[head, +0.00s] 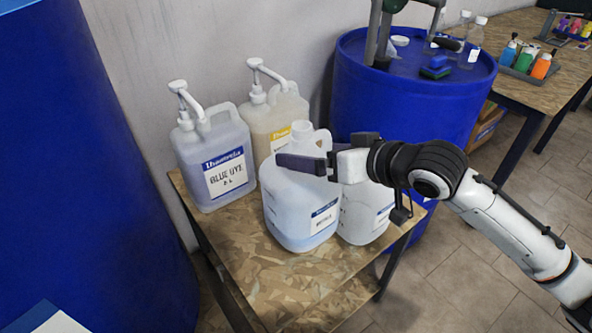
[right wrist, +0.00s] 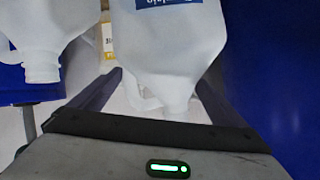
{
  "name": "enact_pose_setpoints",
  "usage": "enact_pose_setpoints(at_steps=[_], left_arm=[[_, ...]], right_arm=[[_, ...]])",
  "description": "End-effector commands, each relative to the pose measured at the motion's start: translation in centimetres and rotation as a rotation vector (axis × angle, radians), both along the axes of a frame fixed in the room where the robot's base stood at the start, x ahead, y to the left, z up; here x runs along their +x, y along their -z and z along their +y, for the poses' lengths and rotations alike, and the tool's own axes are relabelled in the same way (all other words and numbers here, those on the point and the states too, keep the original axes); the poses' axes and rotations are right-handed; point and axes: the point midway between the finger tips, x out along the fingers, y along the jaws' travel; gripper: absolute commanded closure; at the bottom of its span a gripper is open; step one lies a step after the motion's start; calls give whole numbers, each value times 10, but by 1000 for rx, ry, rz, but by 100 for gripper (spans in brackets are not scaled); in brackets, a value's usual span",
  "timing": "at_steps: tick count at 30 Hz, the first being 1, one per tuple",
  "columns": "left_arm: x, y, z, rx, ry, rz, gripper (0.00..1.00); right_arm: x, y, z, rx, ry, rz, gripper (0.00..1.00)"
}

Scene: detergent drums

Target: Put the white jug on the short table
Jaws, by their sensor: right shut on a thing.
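A white jug (head: 295,212) with a small label and open neck is upright at the front middle of the low wood-patterned table (head: 275,285). I cannot tell whether its base touches the tabletop. My right gripper (head: 318,155) reaches in from the right and is shut on this jug's upper part. In the right wrist view the jug (right wrist: 175,45) appears upside down between the fingers. A second white jug (head: 366,215) stands just behind and right of it, its top hidden by the gripper. My left gripper is not in view.
Two pump jugs, one labelled blue dye (head: 215,165) and one with a yellow label (head: 262,118), stand at the table's back. A blue drum (head: 400,105) stands behind right. A longer table (head: 535,90) with bottles is at far right. The low table's front is bare.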

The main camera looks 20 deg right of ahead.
Motion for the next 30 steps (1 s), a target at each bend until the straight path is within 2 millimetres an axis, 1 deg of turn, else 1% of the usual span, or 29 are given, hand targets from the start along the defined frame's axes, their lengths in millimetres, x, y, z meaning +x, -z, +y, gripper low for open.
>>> enact_pose_setpoints(at_steps=[3, 6, 9, 14, 16, 21, 24, 29, 30], left_arm=[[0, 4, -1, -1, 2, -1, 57], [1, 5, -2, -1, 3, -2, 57], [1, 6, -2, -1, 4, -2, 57], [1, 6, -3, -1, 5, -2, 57], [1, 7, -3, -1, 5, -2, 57], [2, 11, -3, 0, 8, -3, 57], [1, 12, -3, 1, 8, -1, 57], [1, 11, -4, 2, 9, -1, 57], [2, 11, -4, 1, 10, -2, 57]], right_arm=[[0, 20, 1, 5, -1, -5, 67], [0, 35, 1, 4, -1, -8, 67], [0, 44, 1, 5, -2, -9, 67], [1, 51, 1, 4, -1, -10, 67], [1, 57, 1, 5, -2, -10, 67], [0, 80, 1, 4, -1, -8, 67], [0, 85, 1, 5, -2, -11, 67], [1, 85, 1, 4, -2, -11, 67], [-1, 91, 0, -1, -1, 3, 1]])
